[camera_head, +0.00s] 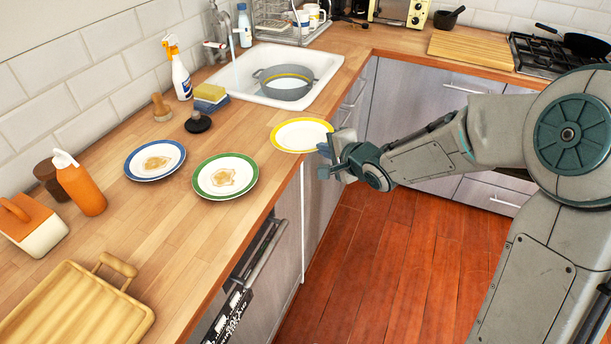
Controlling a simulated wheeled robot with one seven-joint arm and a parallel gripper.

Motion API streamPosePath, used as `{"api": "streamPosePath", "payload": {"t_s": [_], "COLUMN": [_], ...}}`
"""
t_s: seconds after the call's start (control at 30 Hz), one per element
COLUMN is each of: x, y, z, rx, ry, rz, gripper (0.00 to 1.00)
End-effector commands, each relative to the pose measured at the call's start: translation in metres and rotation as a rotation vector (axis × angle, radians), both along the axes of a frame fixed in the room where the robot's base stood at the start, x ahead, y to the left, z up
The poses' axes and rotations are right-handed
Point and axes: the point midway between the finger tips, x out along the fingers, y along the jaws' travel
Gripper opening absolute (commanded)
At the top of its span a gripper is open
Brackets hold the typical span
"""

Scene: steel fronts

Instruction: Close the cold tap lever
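The tap (217,35) stands at the back left edge of the white sink (330,62). It is small in the picture, with a short lever-like part low on its left side. I cannot tell which lever is the cold one or how it is set. A thin pale line below the spout may be running water. My gripper (321,162) is open and empty, with its fingers apart. It is just off the counter's front edge, beside the yellow-rimmed plate, well in front of and to the right of the tap.
Plates with yellow (301,121), green (225,176) and blue (155,160) rims lie on the counter. A dish rack (285,25) is behind the sink.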

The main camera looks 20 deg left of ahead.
Motion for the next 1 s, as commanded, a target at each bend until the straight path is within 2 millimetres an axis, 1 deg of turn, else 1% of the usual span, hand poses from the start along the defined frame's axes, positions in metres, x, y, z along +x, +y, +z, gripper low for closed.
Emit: {"api": "streamPosePath", "payload": {"t_s": [0.03, 0.13, 0.33, 0.53, 0.67, 0.8, 1.0], "x": [-0.005, -0.011, -0.019, -0.021, -0.021, -0.021, -0.021], "y": [0.009, 0.021, 0.037, 0.04, 0.041, 0.04, 0.04], "z": [-0.007, -0.015, -0.025, -0.03, -0.049, -0.058, -0.062], "rx": [0.002, 0.002, 0.002, 0.002, -0.001, 0.001, 0.001], "ry": [-0.001, -0.001, -0.001, 0.0, 0.002, 0.001, -0.001], "rz": [0.005, 0.005, 0.002, 0.0, 0.002, 0.0, 0.0], "gripper": [0.0, 0.0, 0.0, 0.0, 0.0, 0.0, 0.0]}}
